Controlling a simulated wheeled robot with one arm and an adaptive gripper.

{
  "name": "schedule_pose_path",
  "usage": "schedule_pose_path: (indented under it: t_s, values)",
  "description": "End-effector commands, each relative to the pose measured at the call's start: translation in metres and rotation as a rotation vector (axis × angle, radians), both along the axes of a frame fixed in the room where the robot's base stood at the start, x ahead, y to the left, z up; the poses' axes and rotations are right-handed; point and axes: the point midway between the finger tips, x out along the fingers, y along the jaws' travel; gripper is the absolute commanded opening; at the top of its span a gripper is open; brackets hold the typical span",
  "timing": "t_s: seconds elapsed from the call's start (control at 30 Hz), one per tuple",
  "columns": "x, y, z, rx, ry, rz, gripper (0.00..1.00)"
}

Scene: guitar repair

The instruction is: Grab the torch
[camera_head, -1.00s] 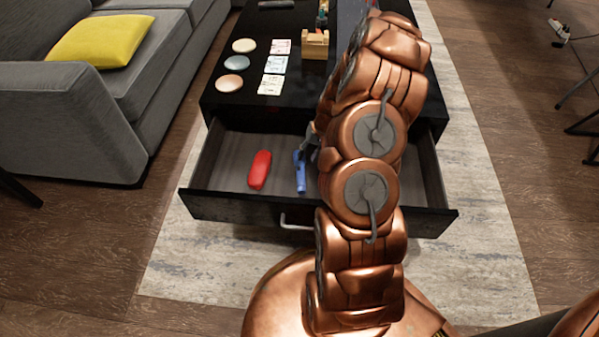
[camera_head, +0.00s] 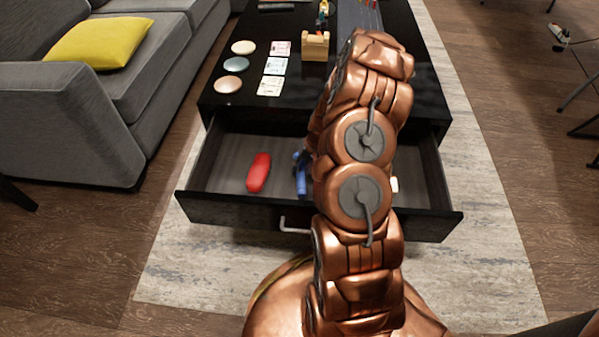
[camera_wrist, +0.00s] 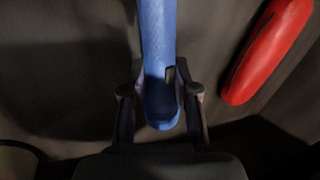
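The blue torch (camera_head: 302,178) lies in the open drawer, with its far part hidden behind my arm in the head view. In the wrist view the blue torch (camera_wrist: 158,40) runs down the middle, its rounded near end between the two fingers. My gripper (camera_wrist: 160,72) has its fingers drawn in on both sides of the torch and appears shut on it. In the head view my gripper is mostly hidden behind my copper arm.
A red object (camera_head: 259,172) lies left of the torch in the drawer (camera_head: 225,160); it is also in the wrist view (camera_wrist: 266,50). The drawer's walls surround both. The black table (camera_head: 225,105) holds coasters, cards and a wooden block (camera_head: 315,46). A grey sofa (camera_head: 75,120) stands left.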

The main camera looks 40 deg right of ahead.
Motion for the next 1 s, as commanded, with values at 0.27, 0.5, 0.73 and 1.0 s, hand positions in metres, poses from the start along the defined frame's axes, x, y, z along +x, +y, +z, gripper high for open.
schedule_pose_path:
  t_s: [0.27, 0.5, 0.73, 1.0]
  values:
    - [0.000, 0.000, 0.000, 0.000, 0.000, 0.000, 0.00]
    - [0.000, 0.000, 0.000, 0.000, 0.000, 0.000, 0.00]
    - [0.000, 0.000, 0.008, -0.001, -0.001, 0.001, 0.00]
    - [0.001, -0.001, 0.047, -0.002, -0.004, 0.000, 0.00]
